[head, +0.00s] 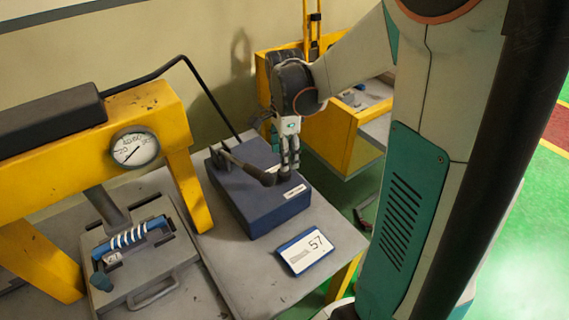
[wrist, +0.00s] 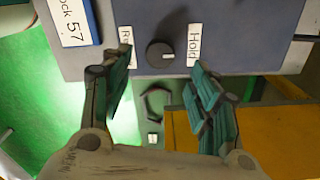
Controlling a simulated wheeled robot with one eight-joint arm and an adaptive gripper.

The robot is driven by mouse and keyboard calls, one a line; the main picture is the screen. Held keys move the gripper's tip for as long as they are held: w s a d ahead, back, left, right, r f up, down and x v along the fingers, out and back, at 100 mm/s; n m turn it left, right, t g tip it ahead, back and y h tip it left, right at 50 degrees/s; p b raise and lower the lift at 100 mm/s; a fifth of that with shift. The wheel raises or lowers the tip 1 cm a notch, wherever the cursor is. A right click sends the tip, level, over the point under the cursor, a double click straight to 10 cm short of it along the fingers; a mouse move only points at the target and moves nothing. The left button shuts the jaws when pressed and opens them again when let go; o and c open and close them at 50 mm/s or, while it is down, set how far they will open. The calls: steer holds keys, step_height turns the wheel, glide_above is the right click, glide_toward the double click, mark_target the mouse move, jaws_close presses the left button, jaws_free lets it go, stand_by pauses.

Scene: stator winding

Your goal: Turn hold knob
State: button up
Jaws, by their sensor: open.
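The hold knob (wrist: 160,53) is a dark round knob on the blue-grey control box (wrist: 262,50). It sits between a white label reading "Hold" (wrist: 194,45) and a partly covered label starting with "R" (wrist: 125,45). A small light mark shows near the knob's upper right edge. My gripper (wrist: 160,66) is open, with one finger on each side of the knob in the wrist view; contact is not visible. In the head view my gripper (head: 290,167) points down over the box (head: 250,212), and the knob is hard to make out there.
A lever (head: 245,168) with a dark end rises from the box beside my gripper. A card reading "57" (head: 307,250) lies on the grey table (head: 250,285). A yellow press frame with a gauge (head: 134,148) stands left. A yellow bin (head: 335,140) is behind.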

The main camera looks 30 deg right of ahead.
step_height(320, 180, up, 6)
steer(key=shift+f, duration=0.15)
stand_by(0.6)
